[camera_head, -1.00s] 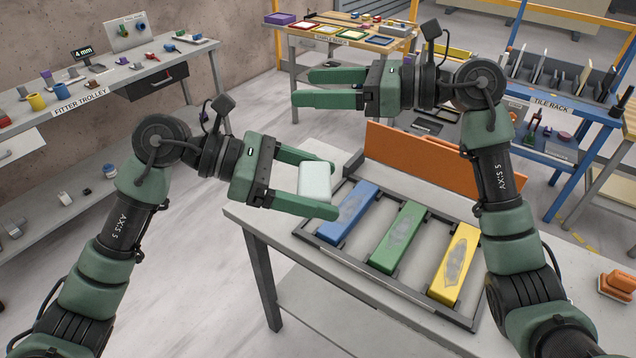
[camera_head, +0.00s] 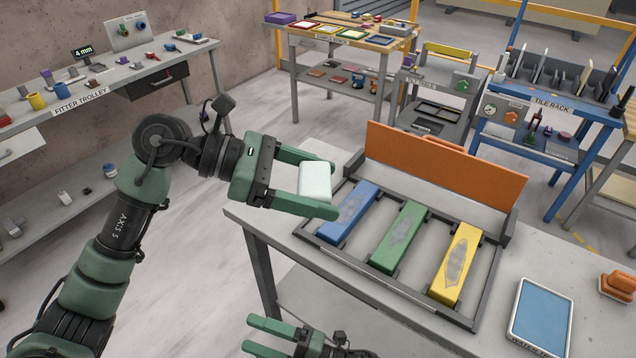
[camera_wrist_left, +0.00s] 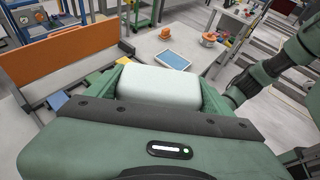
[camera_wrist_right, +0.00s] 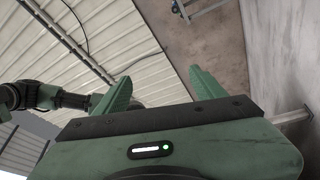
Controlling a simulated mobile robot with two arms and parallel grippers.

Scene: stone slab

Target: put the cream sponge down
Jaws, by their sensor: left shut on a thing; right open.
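The cream sponge (camera_head: 314,182) looks whitish, with rounded edges. In the left wrist view the sponge (camera_wrist_left: 158,87) sits between both fingers. My right gripper (camera_head: 251,334) is low at the bottom of the head view, in front of the table, open and empty. In the right wrist view its fingers (camera_wrist_right: 160,88) are apart with nothing between them.
On the table a dark frame (camera_head: 400,305) holds blue (camera_head: 347,212), green (camera_head: 398,236) and yellow (camera_head: 456,262) blocks with grey patches. An orange board (camera_head: 445,168) stands behind. A blue-topped water tray (camera_head: 541,318) and an orange tool (camera_head: 616,286) lie at the right.

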